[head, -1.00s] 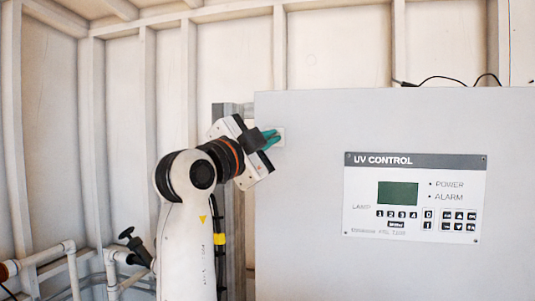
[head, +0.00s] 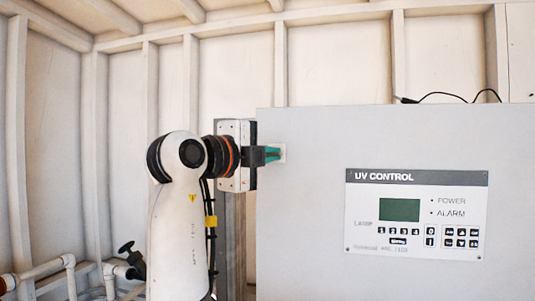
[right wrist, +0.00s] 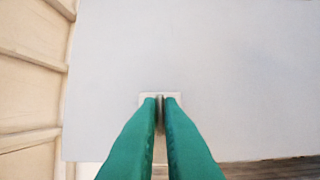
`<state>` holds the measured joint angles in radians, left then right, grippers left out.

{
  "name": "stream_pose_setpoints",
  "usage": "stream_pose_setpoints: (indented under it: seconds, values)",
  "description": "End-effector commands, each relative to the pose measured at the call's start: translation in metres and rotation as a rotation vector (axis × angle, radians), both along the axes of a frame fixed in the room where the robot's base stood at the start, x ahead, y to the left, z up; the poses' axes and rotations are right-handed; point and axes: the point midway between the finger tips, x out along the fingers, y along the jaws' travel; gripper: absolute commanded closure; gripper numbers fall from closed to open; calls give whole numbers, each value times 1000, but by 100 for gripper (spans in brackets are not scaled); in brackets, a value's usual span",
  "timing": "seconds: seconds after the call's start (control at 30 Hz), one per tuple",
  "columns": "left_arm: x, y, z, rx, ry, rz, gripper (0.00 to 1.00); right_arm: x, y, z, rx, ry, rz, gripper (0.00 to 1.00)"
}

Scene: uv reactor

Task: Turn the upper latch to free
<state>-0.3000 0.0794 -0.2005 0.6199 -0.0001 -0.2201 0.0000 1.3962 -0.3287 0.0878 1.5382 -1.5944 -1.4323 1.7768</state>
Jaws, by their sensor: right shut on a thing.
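The upper latch (head: 283,152) is a small pale square plate with a thin handle, near the top left corner of the grey UV control cabinet. My right gripper (head: 273,153) is at it, its teal fingers pointing right toward the cabinet face. In the right wrist view my right gripper (right wrist: 160,100) is shut on the latch's thin grey handle (right wrist: 160,104), with the pale plate behind the fingertips. The fingers cover most of the handle, so its exact angle is hard to tell. My left gripper is not in view.
The grey cabinet (head: 310,220) fills the right side and carries a UV CONTROL panel (head: 416,213) with a green screen. A black cable (head: 445,95) lies on its top. White pipes with a black-handled valve (head: 130,255) stand at lower left.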

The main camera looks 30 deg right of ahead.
Motion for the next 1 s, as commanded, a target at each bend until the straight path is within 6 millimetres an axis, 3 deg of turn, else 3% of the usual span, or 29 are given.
stream_pose_setpoints:
  seconds: [0.43,0.5,0.6,0.87,1.0]
  values:
    - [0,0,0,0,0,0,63,0,0,0,8,-9,2,100]
    - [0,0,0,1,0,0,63,0,0,0,8,-9,2,84]
    - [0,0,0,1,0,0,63,0,0,0,7,-8,2,72]
    - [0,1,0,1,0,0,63,0,1,0,7,-7,1,72]
    - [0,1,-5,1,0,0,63,-3,12,-1,6,-8,2,72]
